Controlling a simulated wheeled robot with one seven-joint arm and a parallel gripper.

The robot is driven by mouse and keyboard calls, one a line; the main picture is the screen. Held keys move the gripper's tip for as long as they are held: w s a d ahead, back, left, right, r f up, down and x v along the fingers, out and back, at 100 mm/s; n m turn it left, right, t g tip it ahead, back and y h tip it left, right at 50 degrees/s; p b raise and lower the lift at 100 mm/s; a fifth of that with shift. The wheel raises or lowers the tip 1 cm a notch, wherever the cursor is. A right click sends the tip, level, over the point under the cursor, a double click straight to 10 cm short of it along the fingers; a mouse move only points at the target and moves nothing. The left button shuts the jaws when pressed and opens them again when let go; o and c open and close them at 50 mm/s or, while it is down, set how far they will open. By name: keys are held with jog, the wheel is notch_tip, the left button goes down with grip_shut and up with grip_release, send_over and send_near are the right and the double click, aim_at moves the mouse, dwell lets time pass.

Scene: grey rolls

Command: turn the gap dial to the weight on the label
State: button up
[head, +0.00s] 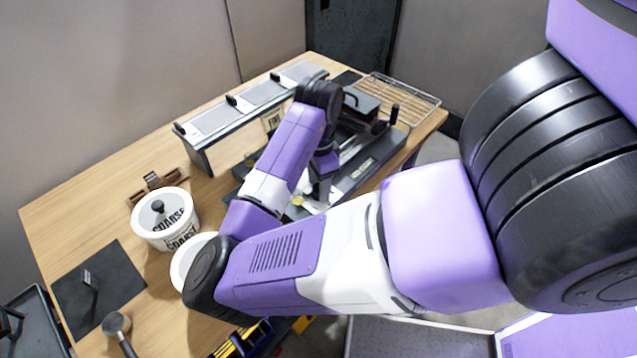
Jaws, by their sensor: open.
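A low dark machine (372,172) with pale metal strips stands at the right of the table, partly behind my arm. A small light panel shows on its front edge; its text is too small to read. My gripper (319,193) points down over the left part of this machine, open, with its fingertips small and dark against it. A small yellowish round part (298,200) is just left of my gripper; I cannot tell whether it is the gap dial. No weight can be read on any label. A card reading FINE (272,120) is on the long bin unit.
The white lidded tub marked COARSE (165,220) stands left of my forearm, with another white tub (184,262) partly hidden by my elbow. The bin unit (222,135) lines the back. A wire rack (405,98) is at far right. A dark mat (98,288) lies front left.

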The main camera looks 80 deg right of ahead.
grip_shut()
dwell(0.4)
jog(key=n+p, duration=0.3)
jog(key=n, duration=0.2)
jog(key=shift+r+n, duration=0.1)
jog(key=shift+n, duration=0.2)
jog(key=n+p, duration=0.3)
jog(key=n, duration=0.3)
dwell(0.4)
grip_release()
